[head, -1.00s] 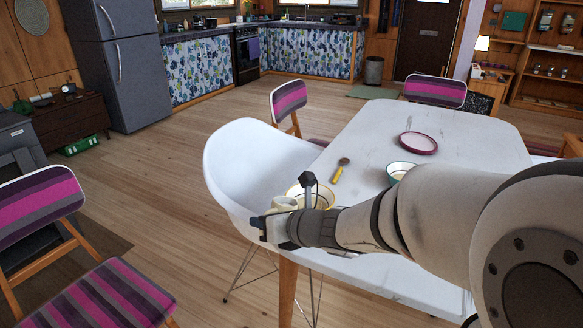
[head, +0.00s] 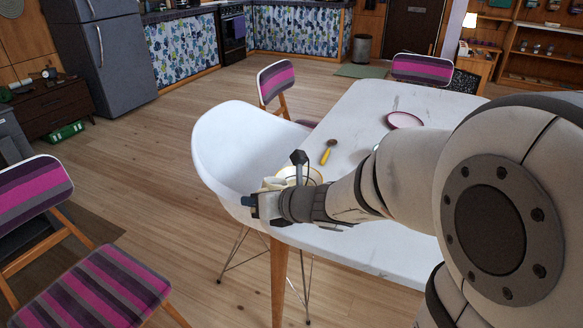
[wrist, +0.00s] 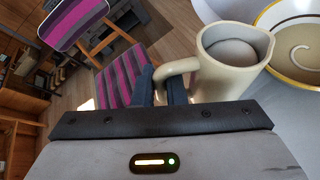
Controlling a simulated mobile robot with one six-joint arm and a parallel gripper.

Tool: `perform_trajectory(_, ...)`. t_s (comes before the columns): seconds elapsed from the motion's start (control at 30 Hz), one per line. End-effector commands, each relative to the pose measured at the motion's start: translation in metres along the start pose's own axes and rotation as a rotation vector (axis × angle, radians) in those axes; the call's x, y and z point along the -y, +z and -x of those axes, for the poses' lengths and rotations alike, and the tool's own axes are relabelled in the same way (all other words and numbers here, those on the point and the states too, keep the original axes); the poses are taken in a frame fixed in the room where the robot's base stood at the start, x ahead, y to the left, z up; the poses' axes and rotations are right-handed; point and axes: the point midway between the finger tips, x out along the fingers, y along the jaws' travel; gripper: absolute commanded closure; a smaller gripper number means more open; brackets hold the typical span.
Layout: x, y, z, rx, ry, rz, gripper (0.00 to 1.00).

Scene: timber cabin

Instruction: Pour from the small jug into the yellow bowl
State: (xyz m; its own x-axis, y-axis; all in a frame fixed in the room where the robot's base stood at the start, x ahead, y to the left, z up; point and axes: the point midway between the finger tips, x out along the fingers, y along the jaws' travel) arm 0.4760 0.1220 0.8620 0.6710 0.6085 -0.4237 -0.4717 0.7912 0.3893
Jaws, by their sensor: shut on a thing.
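The small jug (wrist: 228,70) is cream coloured and holds something pale. My gripper (wrist: 162,88) is shut on its handle, with the blue fingers either side. In the head view the jug (head: 273,184) shows only partly, at my gripper (head: 252,204) by the table's near left corner. The yellow bowl (wrist: 272,70) has a yellow rim and a pale inside with a curved mark. It is just right of the jug in the wrist view. In the head view my wrist hides much of the bowl (head: 313,174). The jug looks about upright; I see no stream.
The white table (head: 345,120) also bears a yellow-handled spoon (head: 327,152) and a plum-rimmed plate (head: 404,120). My arm covers the table's right side. A white chair (head: 225,150) stands close on the left. Striped chairs (head: 120,285) stand around.

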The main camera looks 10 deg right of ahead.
Motion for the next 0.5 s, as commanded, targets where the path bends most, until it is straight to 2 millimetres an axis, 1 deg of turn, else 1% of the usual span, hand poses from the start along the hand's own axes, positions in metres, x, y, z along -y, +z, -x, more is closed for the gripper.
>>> perform_trajectory(0.5,0.0009,0.0070,0.0026,-0.005,0.012,-0.028,1.00)
